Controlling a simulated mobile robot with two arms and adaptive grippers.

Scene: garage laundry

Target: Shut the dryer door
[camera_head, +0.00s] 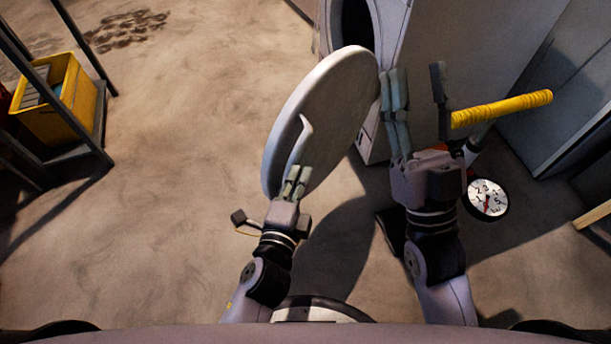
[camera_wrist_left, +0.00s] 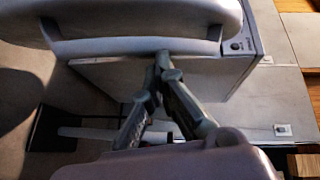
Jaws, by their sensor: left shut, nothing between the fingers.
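The dryer (camera_head: 465,50) stands at the top, with its dark round opening (camera_head: 357,22) partly visible. Its round pale door (camera_head: 335,110) stands open, swung out toward me, with a curved handle (camera_head: 303,140) on its face. My left gripper (camera_head: 298,172) is shut and empty at the lower end of the handle; I cannot tell whether it touches. In the left wrist view its fingertips (camera_wrist_left: 163,60) meet close to the pale curved door part (camera_wrist_left: 135,47). My right gripper (camera_head: 396,75) is just right of the door's edge, its fingers close together; whether they are fully shut is unclear.
A pump with a yellow handle (camera_head: 502,108) and a round gauge (camera_head: 488,198) stands right of my right gripper. A yellow bin (camera_head: 85,95) sits on a dark rack at the left. The concrete floor (camera_head: 180,170) left of the door is clear.

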